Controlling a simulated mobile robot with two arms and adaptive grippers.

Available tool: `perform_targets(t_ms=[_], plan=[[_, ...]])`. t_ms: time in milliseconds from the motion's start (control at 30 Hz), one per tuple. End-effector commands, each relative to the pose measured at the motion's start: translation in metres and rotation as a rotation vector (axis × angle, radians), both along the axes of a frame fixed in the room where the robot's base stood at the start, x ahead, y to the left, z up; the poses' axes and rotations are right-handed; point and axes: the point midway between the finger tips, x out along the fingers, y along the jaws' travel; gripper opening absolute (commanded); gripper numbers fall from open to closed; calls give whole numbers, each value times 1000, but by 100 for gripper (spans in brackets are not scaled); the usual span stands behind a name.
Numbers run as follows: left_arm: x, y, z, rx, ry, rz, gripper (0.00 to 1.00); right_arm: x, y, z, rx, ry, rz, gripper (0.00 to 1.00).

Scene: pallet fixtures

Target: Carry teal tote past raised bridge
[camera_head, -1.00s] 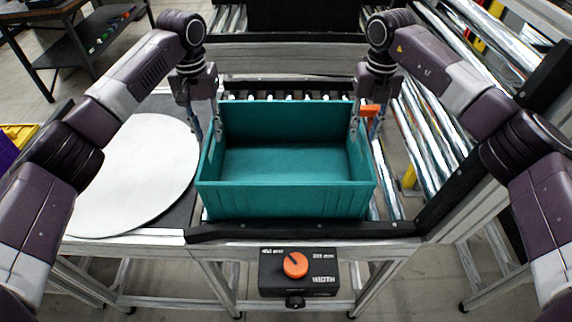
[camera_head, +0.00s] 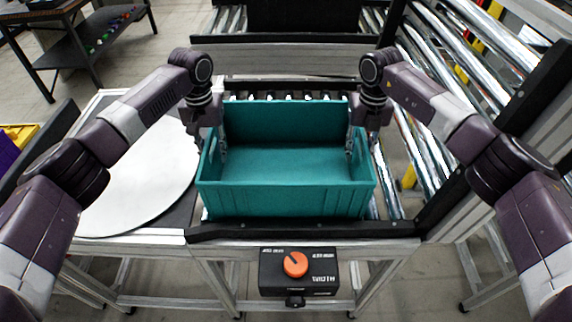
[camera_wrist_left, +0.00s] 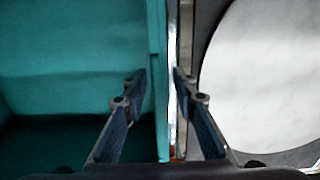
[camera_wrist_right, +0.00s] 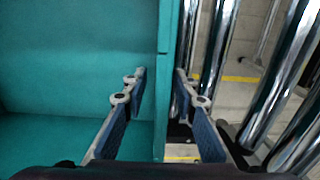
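The teal tote (camera_head: 285,200) sits upright and looks empty, behind a black front rail. My left gripper (camera_head: 215,150) is at its left wall. In the left wrist view, the open fingers (camera_wrist_left: 158,82) straddle that wall's rim, one inside and one outside, with gaps on both sides. My right gripper (camera_head: 357,148) is at the right wall. In the right wrist view, its open fingers (camera_wrist_right: 161,80) straddle the rim likewise, with gaps. The outer fingers are mostly hidden in the head view. I cannot tell which structure is the raised bridge.
A white round disc (camera_head: 150,180) lies left of the tote. Chrome rollers (camera_head: 393,180) run along the right, and black-framed rollers (camera_head: 470,50) stand at the upper right. A dark crossbar (camera_head: 300,38) spans behind. A control box with an orange dial (camera_head: 295,264) hangs in front.

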Motion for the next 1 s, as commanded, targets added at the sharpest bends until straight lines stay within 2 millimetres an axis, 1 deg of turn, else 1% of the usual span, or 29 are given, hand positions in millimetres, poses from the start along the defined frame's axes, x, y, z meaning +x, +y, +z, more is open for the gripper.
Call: perform_targets(t_ms=[33, 67, 200, 300, 1000], plan=[[0, 0, 0, 0, 0, 0, 26, 0, 0, 0, 0, 0, 0, 26], [0, 0, 0, 0, 0, 0, 24, 0, 0, 0, 0, 0, 0, 24], [0, 0, 0, 0, 0, 0, 8, 0, 0, 0, 0, 0, 0, 8], [0, 0, 0, 0, 0, 0, 0, 0, 0, 0, 0, 0, 0, 0], [1, 0, 3, 0, -3, 0, 0, 1, 0, 3, 1, -2, 0, 0]])
